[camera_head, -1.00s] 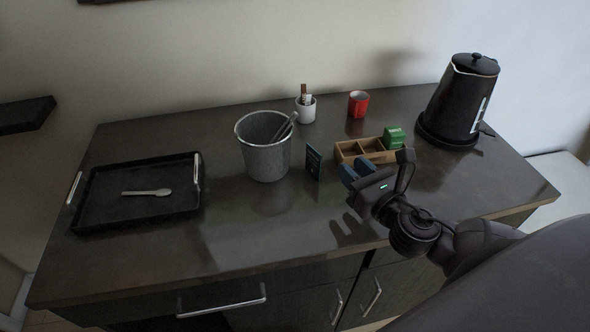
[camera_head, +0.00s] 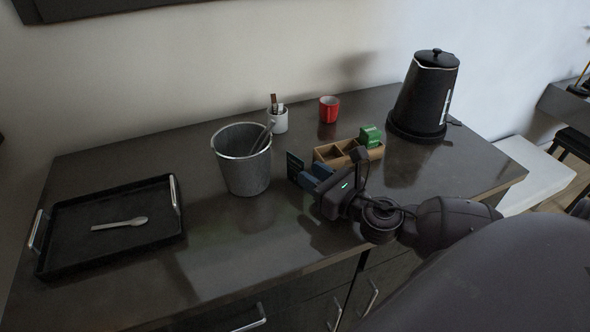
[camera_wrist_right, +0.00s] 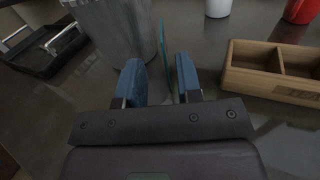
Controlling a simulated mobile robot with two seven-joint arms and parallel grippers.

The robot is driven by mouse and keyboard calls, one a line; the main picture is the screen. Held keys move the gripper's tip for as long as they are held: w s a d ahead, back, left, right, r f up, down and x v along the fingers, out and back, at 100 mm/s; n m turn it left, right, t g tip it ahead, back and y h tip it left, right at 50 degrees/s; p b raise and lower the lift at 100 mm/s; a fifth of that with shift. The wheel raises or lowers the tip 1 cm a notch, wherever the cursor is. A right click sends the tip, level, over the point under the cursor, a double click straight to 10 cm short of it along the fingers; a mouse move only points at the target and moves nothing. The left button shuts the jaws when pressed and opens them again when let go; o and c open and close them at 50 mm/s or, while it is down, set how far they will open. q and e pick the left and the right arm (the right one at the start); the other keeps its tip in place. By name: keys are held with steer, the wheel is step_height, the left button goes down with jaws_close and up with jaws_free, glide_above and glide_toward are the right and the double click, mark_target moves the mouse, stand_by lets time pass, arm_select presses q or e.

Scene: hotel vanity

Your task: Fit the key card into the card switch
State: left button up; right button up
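A thin dark teal card (camera_head: 295,167) with small light print stands upright on the counter, just right of the metal bucket; I take it for the key card. In the right wrist view the card (camera_wrist_right: 163,45) shows nearly edge-on, ahead of and between the fingertips. My right gripper (camera_head: 312,178) has blue fingers and is low over the counter, close to the card. In the wrist view the gripper (camera_wrist_right: 160,78) is open, with a gap between its fingers. I cannot see it touching the card. I cannot make out a card switch. My left gripper is not in view.
The bucket (camera_head: 241,170) stands left of the card. A wooden divided box (camera_head: 328,154) with a green packet sits behind the gripper. A white cup (camera_head: 279,122), red mug (camera_head: 329,110) and black kettle (camera_head: 420,100) stand behind. A black tray (camera_head: 70,250) holds a spoon (camera_head: 118,224).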

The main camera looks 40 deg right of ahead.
mark_target(295, 184)
steer(key=shift+w+a, duration=0.15)
steer(key=shift+w, duration=1.35)
steer(key=shift+w+a, duration=0.1)
steer(key=shift+w, duration=1.4)
jaws_close()
